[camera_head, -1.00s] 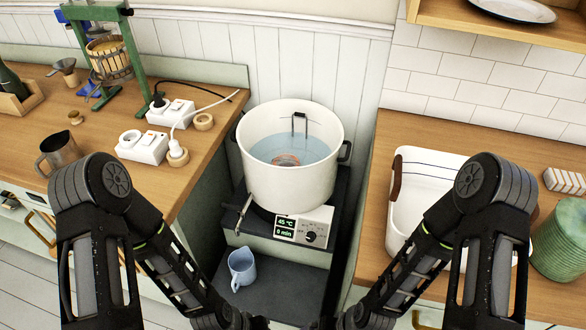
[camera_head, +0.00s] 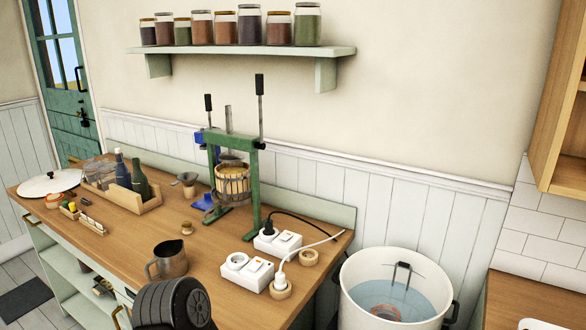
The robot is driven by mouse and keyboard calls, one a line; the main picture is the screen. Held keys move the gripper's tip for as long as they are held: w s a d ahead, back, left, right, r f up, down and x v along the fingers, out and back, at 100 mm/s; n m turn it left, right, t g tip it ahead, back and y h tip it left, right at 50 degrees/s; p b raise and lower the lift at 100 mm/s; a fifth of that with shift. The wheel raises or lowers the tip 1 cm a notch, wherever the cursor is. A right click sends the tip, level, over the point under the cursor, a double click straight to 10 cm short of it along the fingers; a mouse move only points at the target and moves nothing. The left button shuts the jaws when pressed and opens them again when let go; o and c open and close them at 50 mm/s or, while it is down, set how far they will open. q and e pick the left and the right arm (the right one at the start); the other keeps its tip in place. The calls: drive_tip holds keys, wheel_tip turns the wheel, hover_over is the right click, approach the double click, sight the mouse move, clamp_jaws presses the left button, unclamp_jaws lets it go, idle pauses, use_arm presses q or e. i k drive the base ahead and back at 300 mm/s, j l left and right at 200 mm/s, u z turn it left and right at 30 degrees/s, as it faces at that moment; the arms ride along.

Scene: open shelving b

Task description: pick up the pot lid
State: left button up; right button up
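The pot lid (camera_head: 49,183) is a white, round lid with a dark knob. It lies at the far left end of the wooden counter (camera_head: 225,265), close to the counter's edge. Only a dark rounded part of my arm shows at the bottom of the view. Neither gripper is in view. The white pot (camera_head: 349,307) stands open at the lower right, with water and an orange-red item inside.
A wooden crate (camera_head: 148,205) with bottles and jars stands right of the lid. A green fruit press (camera_head: 248,200), a metal jug (camera_head: 170,260) and white power sockets (camera_head: 246,272) are further right. A shelf (camera_head: 240,52) with several jars hangs above.

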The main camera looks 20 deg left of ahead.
sight(60, 181)
drive_tip(key=j+z, duration=0.1)
drive_tip(key=j, duration=0.75)
drive_tip(key=j+z, duration=0.15)
drive_tip(key=j, duration=0.65)
drive_tip(key=j+z, duration=0.1)
drive_tip(key=j, duration=0.75)
drive_tip(key=k+j+z, duration=0.1)
drive_tip(key=j, duration=0.7)
drive_tip(key=j+z, duration=0.1)
drive_tip(key=j, duration=0.9)
drive_tip(key=k+j+z, duration=0.15)
drive_tip(key=j, duration=0.8)
drive_tip(key=k+j+z, duration=0.15)
drive_tip(key=j, duration=0.85)
drive_tip(key=k+j+z, duration=0.15)
drive_tip(key=j, duration=0.3)
drive_tip(key=k+j+z, duration=0.1)
drive_tip(key=j, duration=0.35)
drive_tip(key=k+j, duration=0.15)
drive_tip(key=j, duration=0.2)
drive_tip(key=k+j, duration=0.15)
drive_tip(key=j, duration=0.2)
drive_tip(key=k+j, duration=0.1)
drive_tip(key=j, duration=0.25)
